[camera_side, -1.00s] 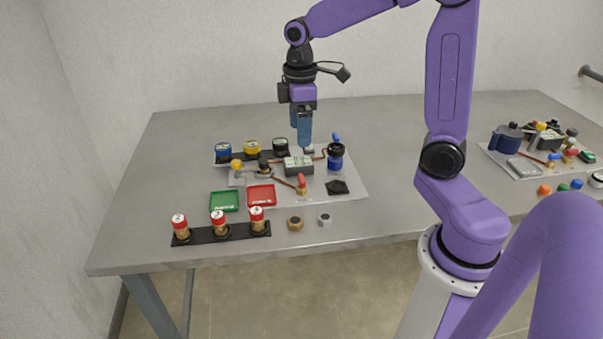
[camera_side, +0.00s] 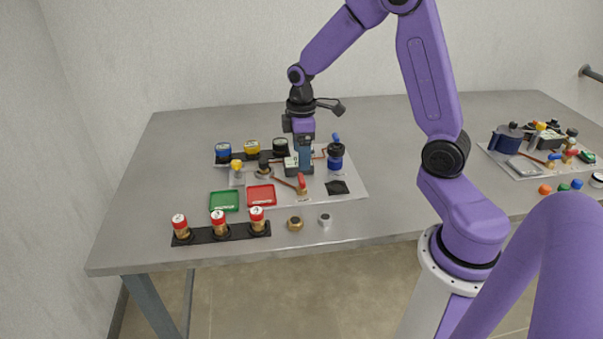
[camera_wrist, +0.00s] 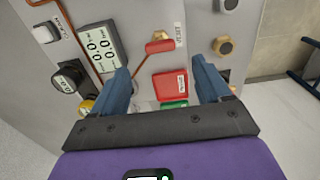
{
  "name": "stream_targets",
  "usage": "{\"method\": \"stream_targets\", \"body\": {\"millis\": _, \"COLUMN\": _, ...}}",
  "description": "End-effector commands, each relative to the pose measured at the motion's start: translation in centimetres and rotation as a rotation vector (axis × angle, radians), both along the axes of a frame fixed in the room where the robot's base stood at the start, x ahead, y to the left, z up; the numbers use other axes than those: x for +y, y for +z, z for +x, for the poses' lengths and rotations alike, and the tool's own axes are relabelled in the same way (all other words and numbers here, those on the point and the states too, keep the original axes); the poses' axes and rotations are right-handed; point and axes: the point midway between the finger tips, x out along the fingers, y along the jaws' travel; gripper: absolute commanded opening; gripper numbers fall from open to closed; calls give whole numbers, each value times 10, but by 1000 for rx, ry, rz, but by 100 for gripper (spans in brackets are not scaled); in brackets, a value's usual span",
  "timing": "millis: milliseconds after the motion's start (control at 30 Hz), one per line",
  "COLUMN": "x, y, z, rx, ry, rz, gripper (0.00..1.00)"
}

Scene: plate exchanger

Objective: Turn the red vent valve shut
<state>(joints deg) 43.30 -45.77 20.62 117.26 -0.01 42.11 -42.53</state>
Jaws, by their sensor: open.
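The red vent valve (camera_side: 301,181) stands on the near part of the grey panel in the side view, its red handle above a brass body. In the wrist view its red handle (camera_wrist: 160,46) lies roughly crosswise, beside a small label, ahead of the fingertips. My gripper (camera_side: 305,171) is low over the panel, just behind the valve in the side view. The handle appears apart from both fingers. The valve's lower body is mostly hidden in the wrist view.
A display box (camera_wrist: 98,45) is close to the left finger. Red (camera_side: 261,195) and green (camera_side: 224,201) trays lie left of the valve. A blue-black fitting (camera_side: 335,156) stands to the right. A brass nut (camera_side: 295,223) and red-topped cartridges (camera_side: 218,222) are in front.

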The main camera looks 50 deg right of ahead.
Motion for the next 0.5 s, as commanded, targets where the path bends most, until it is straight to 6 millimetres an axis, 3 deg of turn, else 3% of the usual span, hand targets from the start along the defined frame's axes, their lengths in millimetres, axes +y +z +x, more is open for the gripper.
{"method": "stream_targets", "body": {"millis": 200, "x": 0, "y": -40, "z": -2, "rx": 6, "ry": 1, "rz": 0, "gripper": 77}}
{"method": "stream_targets", "body": {"millis": 500, "x": 0, "y": -68, "z": -1, "rx": 1, "ry": 1, "rz": 0, "gripper": 77}}
